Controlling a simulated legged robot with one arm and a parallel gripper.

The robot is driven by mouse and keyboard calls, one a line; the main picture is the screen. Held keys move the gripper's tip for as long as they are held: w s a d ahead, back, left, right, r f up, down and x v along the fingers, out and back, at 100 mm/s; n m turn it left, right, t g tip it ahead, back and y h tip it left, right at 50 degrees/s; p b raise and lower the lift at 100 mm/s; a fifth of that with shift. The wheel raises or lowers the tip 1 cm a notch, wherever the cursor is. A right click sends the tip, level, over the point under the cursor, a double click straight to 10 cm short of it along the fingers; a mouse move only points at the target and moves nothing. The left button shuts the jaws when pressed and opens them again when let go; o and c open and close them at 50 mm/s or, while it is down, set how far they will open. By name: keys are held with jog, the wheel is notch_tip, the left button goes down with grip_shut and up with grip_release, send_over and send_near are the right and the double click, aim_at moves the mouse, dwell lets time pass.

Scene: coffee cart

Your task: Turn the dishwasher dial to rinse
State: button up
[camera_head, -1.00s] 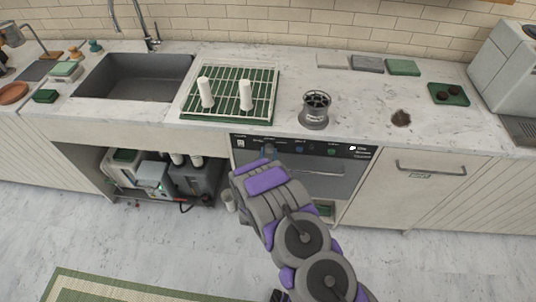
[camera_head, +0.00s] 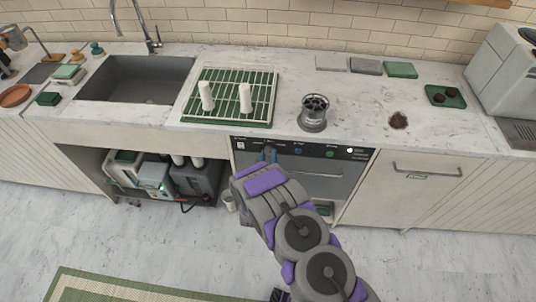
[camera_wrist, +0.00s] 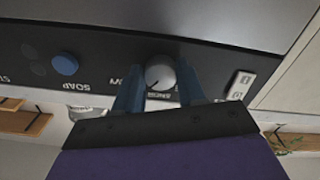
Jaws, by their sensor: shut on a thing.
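The dishwasher (camera_head: 320,183) stands under the counter, with a dark control panel (camera_head: 310,150) along its top edge. In the wrist view the grey round dial (camera_wrist: 160,72) sits on this panel, seen upside down. A dark mark shows on its lower left. My gripper (camera_wrist: 160,78) has its two blue fingers on either side of the dial, shut on it. In the head view my gripper (camera_head: 270,155) reaches the left part of the panel, and the dial cannot be made out. Lettering beside the dial is partly hidden by the fingers.
A drying rack (camera_head: 228,118) and a grey round holder (camera_head: 314,115) stand on the counter above.

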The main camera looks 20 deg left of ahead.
jog(key=n, duration=0.4)
jog(key=shift+a+r+n+p, duration=0.1)
jog(key=shift+n+p, duration=0.2)
jog(key=shift+p, duration=0.1)
jog(key=n, duration=0.5)
jog(key=shift+n, duration=0.3)
jog(key=n+b, duration=0.1)
jog(key=n, duration=0.3)
jog(key=shift+s+n, duration=0.1)
jog(key=shift+n, duration=0.2)
jog(key=n+b, duration=0.2)
jog(key=n, duration=0.2)
jog(key=shift+r+n, duration=0.1)
jog(key=shift+n, duration=0.2)
jog(key=o, duration=1.1)
jog(key=shift+a, duration=0.2)
jog(key=shift+c, duration=0.2)
jog(key=shift+d, duration=0.35)
jog(key=p+v, duration=0.3)
jog(key=v, duration=1.4)
jog(key=shift+p, duration=0.3)
